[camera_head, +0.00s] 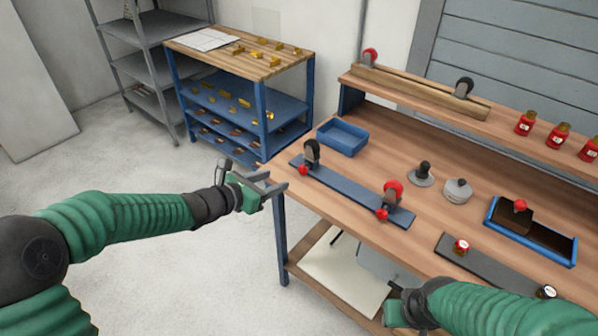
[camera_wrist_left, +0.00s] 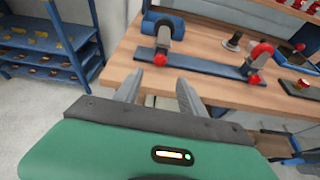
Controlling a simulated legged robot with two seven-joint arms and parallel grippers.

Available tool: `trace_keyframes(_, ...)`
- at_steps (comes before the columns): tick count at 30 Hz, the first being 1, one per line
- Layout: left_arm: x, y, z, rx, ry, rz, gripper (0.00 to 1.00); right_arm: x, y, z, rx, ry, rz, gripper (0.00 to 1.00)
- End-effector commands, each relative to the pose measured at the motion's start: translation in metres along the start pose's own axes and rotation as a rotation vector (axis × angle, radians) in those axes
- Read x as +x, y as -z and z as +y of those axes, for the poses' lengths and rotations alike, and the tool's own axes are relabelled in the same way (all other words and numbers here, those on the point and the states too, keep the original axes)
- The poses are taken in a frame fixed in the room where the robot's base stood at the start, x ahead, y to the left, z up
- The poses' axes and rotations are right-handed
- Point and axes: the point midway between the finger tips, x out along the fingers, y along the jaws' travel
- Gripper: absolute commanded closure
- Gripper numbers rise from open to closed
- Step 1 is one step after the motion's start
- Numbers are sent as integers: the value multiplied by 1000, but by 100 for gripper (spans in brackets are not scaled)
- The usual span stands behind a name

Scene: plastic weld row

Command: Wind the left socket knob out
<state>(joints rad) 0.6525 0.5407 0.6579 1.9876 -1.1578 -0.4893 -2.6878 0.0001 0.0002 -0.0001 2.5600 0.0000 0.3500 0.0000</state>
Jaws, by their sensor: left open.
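A dark blue bar (camera_head: 345,190) lies along the bench's front edge with a socket fitting near each end. The left fitting (camera_head: 311,152) is dark, with a red knob (camera_head: 303,170) on its near side. The right fitting (camera_head: 393,189) is red, with another red knob (camera_head: 382,213). My left gripper (camera_head: 270,180) is open and empty, just left of the bench corner and apart from the left knob. In the left wrist view the left knob (camera_wrist_left: 160,60) shows beyond the open fingers (camera_wrist_left: 158,95). My right gripper (camera_head: 398,312) is low before the bench; its fingers are unclear.
A blue tray (camera_head: 342,137) sits behind the bar. A dark post (camera_head: 422,175) and a grey round part (camera_head: 457,191) stand to its right. A blue bin (camera_head: 535,244) and a dark plate (camera_head: 485,264) are farther right. A blue cart (camera_head: 240,98) stands left of the bench.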

Motion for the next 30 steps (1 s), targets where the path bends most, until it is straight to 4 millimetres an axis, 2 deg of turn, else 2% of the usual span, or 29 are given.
trace_keyframes(1,15,3,-2,-5,5,-2,52,5,-1,0,0,0,0,64)
trace_keyframes(6,60,2,-2,-4,4,-3,52,11,-2,0,0,0,0,64)
trace_keyframes(13,109,0,-2,-4,4,-3,52,15,-4,0,0,0,0,64)
trace_keyframes(18,124,-1,-1,-2,2,-2,52,16,-4,0,0,0,0,64)
trace_keyframes(25,125,-1,-1,-1,1,-1,52,16,-4,0,0,0,0,64)
trace_keyframes(26,125,-1,-1,-1,1,-1,54,16,-4,0,0,0,0,64)
trace_keyframes(30,125,-1,-1,-1,1,-1,72,16,-4,0,0,0,0,64)
